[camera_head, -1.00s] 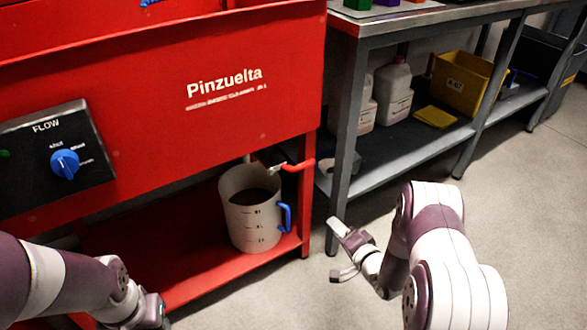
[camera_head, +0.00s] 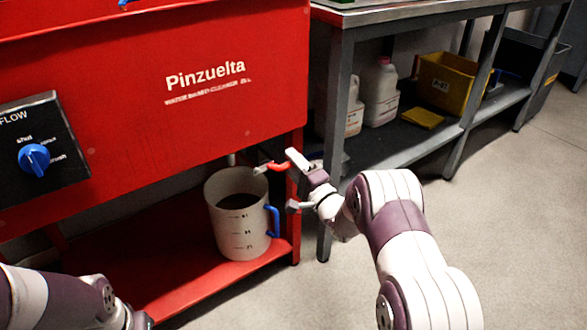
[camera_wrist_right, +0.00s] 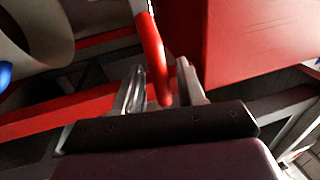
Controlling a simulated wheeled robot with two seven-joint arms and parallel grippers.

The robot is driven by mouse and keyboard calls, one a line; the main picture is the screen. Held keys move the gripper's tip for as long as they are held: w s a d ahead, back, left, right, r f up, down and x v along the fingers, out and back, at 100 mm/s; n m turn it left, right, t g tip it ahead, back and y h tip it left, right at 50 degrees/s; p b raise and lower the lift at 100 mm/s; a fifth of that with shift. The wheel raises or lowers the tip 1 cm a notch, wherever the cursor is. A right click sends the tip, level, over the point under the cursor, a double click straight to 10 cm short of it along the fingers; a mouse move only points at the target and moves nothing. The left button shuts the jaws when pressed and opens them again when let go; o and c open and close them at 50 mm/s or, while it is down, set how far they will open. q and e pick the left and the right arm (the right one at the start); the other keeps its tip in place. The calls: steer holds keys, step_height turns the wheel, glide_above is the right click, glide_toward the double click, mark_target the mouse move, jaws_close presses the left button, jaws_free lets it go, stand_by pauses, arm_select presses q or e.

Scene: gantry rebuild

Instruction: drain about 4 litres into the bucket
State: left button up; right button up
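The bucket (camera_head: 238,240) is a pale, graduated jug with a blue handle, upright on the red lower shelf. Dark liquid shows inside it. A drain valve with a red lever (camera_head: 278,167) sits above its right rim, under the red washer tank. My right gripper (camera_head: 293,182) is open at the lever's right end. In the right wrist view the lever (camera_wrist_right: 152,55) hangs between its parted fingers (camera_wrist_right: 161,88), with gaps visible. My left gripper (camera_head: 132,319) is at the bottom left, mostly cut off, so its opening cannot be told.
The blue flow knob (camera_head: 34,159) is on a black panel at left. The red shelf (camera_head: 150,270) has bare room left of the bucket. A grey bench (camera_head: 333,150) stands close right, with white jugs (camera_head: 381,92) and a yellow bin (camera_head: 445,82). The floor at right is clear.

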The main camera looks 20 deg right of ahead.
jaws_close()
steer(key=shift+p, duration=0.4)
steer(key=f+m+p, duration=0.1)
steer(key=f+m+h+p, duration=0.1)
steer(key=m, duration=0.1)
steer(key=f+m, duration=0.1)
steer(key=m, duration=0.1)
steer(key=shift+s+a+p, duration=0.1)
steer(key=shift+a+p, duration=0.15)
steer(key=shift+p, duration=0.15)
jaws_free()
